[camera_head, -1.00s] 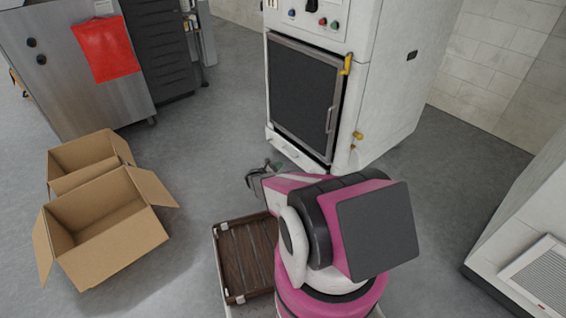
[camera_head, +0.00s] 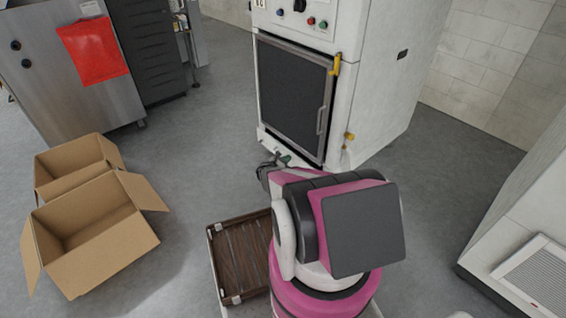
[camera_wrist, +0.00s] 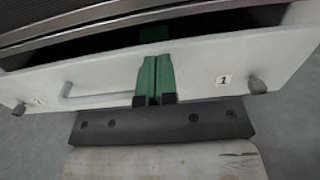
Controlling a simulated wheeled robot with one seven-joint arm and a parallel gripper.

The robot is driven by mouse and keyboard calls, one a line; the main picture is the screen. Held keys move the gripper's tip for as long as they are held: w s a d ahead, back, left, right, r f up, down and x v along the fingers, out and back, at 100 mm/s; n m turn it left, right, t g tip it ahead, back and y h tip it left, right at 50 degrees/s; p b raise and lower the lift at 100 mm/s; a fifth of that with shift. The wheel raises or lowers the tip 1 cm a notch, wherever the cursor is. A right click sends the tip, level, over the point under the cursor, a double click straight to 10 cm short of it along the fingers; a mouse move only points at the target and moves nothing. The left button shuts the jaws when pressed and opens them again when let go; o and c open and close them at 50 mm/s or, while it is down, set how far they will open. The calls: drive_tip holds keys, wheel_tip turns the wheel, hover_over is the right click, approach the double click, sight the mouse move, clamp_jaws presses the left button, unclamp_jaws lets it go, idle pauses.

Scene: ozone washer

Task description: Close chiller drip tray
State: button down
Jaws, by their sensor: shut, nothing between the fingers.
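The chiller (camera_head: 384,100) is the tall white cabinet with a dark framed door at the back centre. Its drip tray (camera_head: 264,139) is low under the door, partly hidden by my gripper and arm. In the wrist view, the tray's white front panel (camera_wrist: 205,66) spans the picture, with a bar handle (camera_wrist: 100,97) on its left part and small number labels. A dark gap shows behind the panel's top edge, so the tray stands out a little. My gripper (camera_wrist: 155,60) has its green fingers shut together, empty, in front of the panel right of the handle; contact is unclear.
Open cardboard boxes (camera_head: 95,235) stand on the floor at left. A brown slatted crate (camera_head: 240,255) is beside my base. A steel cabinet (camera_head: 75,85) stands at the back left and a white unit (camera_head: 520,240) at right.

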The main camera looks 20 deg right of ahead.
sight(294, 155)
drive_tip(key=shift+x, duration=1.05)
drive_tip(key=shift+x, duration=1.35)
drive_tip(key=shift+a, duration=0.1)
